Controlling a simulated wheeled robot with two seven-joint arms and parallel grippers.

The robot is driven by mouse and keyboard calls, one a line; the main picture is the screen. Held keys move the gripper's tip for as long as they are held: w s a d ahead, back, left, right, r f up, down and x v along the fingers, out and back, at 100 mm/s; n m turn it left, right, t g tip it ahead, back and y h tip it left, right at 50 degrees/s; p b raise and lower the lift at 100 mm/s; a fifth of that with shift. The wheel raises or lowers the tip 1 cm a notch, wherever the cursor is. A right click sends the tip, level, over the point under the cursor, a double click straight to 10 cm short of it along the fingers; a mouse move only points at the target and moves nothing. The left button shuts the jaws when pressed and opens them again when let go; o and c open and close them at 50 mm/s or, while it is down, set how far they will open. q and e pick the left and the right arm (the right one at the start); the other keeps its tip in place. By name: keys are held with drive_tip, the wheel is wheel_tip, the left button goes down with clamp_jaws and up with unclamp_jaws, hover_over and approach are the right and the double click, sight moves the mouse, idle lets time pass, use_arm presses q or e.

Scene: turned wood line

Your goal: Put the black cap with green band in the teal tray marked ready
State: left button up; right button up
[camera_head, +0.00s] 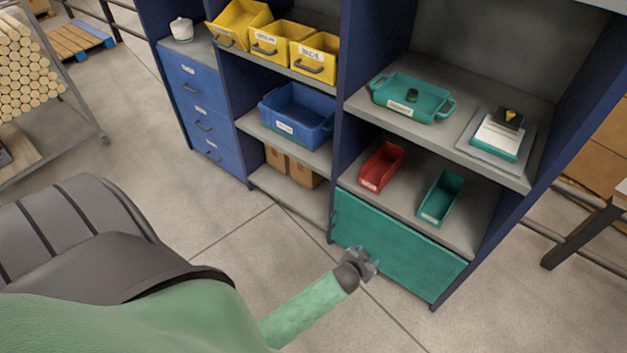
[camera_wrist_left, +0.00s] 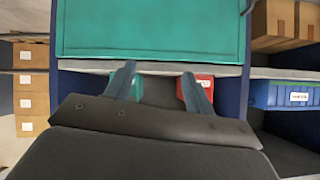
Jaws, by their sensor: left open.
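My left gripper (camera_head: 372,264) is open and empty in front of the teal lower panel, well below the tray. In the left wrist view its two fingers (camera_wrist_left: 157,84) are apart with nothing between them. The cap and tray are not seen there. My right gripper is not in view.
A red bin (camera_head: 381,167) and a narrow teal bin (camera_head: 440,198) stand on the shelf below. A scale-like device (camera_head: 499,135) is right of the tray. A blue bin (camera_head: 297,115) and several yellow bins (camera_head: 268,42) are left. The floor before the shelves is clear.

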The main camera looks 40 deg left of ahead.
use_arm(q)
drive_tip(key=s+f+g, duration=0.3)
drive_tip(key=s+f, duration=0.3)
drive_tip(key=s, duration=0.4)
drive_tip(key=s+f+g, duration=0.3)
drive_tip(key=s+f, duration=0.2)
drive_tip(key=s, duration=0.5)
drive_tip(key=s+f+g, duration=0.3)
drive_tip(key=s+f, duration=0.3)
drive_tip(key=s, duration=0.4)
drive_tip(key=shift+f+g+h, duration=0.3)
drive_tip(key=shift+f+h, duration=0.05)
drive_tip(key=shift+h, duration=0.05)
drive_tip(key=shift+c, duration=0.4)
